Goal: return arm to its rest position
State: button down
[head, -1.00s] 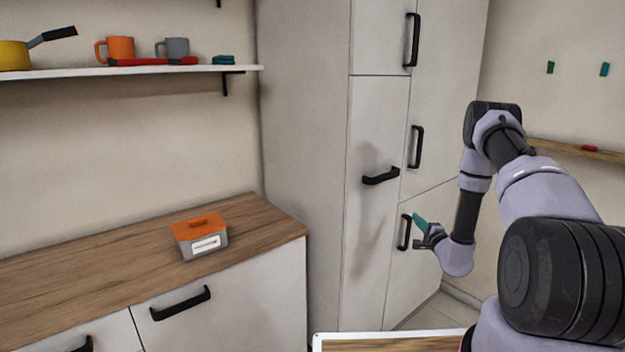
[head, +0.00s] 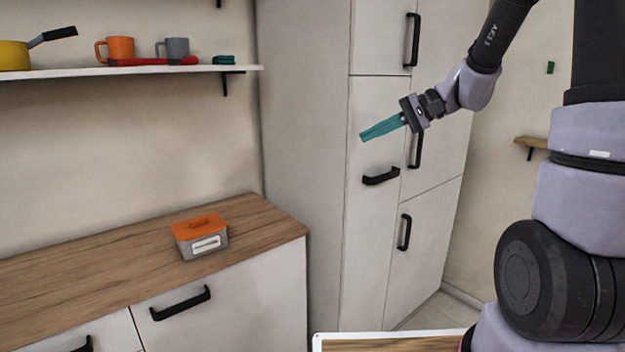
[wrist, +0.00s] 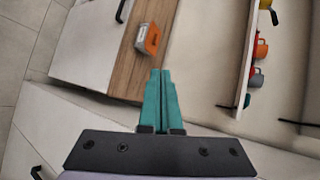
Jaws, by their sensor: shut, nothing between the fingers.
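My gripper (head: 382,127) has teal fingers and is shut and empty. In the head view it is raised in front of the tall white cabinet (head: 378,100), above the middle black handle (head: 381,176), pointing left and slightly down. In the wrist view the gripper (wrist: 160,75) has its two fingers side by side, with the counter beyond the tips. My arm rises at the right of the head view, and its upper part runs out of the top of the picture.
A grey box with an orange lid (head: 200,237) sits on the wooden counter (head: 90,260). A shelf (head: 130,71) at upper left holds a yellow pan (head: 14,56), an orange mug (head: 120,48) and a grey mug (head: 175,48). Open air lies between my gripper and the counter.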

jog(key=s+d+r+t+h, duration=0.2)
jog(key=s+d+h, duration=0.3)
jog(key=s, duration=0.3)
jog(key=s+d+r+t+h, duration=0.3)
jog(key=s+d+r+h, duration=0.1)
jog(key=s, duration=0.4)
jog(key=shift+s+d+r+h, duration=0.25)
jog(key=shift+s+d+h, duration=0.25)
jog(key=shift+d, duration=0.55)
jog(key=shift+w, duration=0.1)
dwell(0.3)
